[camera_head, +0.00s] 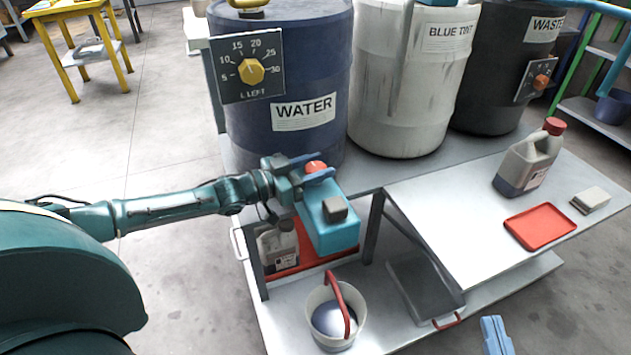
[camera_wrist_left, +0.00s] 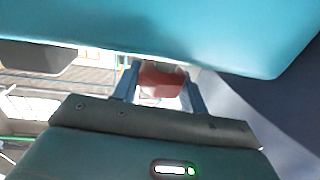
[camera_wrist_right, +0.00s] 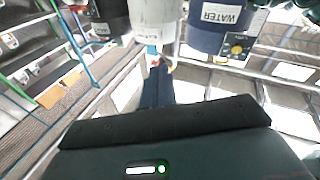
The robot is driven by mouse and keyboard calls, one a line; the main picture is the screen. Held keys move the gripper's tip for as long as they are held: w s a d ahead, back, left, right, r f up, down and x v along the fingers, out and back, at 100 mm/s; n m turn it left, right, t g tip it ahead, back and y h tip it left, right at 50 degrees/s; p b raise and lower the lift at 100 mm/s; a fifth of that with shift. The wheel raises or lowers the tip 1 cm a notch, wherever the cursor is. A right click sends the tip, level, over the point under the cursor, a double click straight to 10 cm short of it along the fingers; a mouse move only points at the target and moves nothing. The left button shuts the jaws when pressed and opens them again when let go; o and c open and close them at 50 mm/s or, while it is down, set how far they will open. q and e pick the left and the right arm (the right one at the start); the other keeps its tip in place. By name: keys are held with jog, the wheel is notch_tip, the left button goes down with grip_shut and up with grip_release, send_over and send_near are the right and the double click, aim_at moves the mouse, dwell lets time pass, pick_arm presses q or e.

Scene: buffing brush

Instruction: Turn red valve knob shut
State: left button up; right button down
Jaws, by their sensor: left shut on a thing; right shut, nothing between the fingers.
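The red valve knob (camera_head: 316,166) is on top of the teal box (camera_head: 332,232) in front of the blue WATER drum. My left gripper (camera_head: 317,172) comes in from the left and is shut on the knob. In the left wrist view, the red knob (camera_wrist_left: 161,80) sits between its two fingers, partly hidden by them. My right gripper (camera_head: 494,328) is at the lower right of the head view, shut and empty, apart from everything. In the right wrist view, its fingers (camera_wrist_right: 158,72) are together.
The WATER drum (camera_head: 240,130) carries a yellow dial (camera_head: 251,72). A white bucket (camera_head: 322,340) with a red handle stands below the teal box. A jug (camera_head: 527,162) and a red tray (camera_head: 541,226) are on the right table.

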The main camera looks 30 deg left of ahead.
pick_arm(q)
jog(key=shift+m+g+h+b, duration=0.4)
jog(key=shift+m+g+h, duration=0.2)
jog(key=shift+h, duration=0.1)
jog(key=o, duration=1)
jog(key=shift+c, duration=0.2)
jog(key=p+v, duration=0.3)
jog(key=v, duration=1)
jog(key=shift+a, duration=0.25)
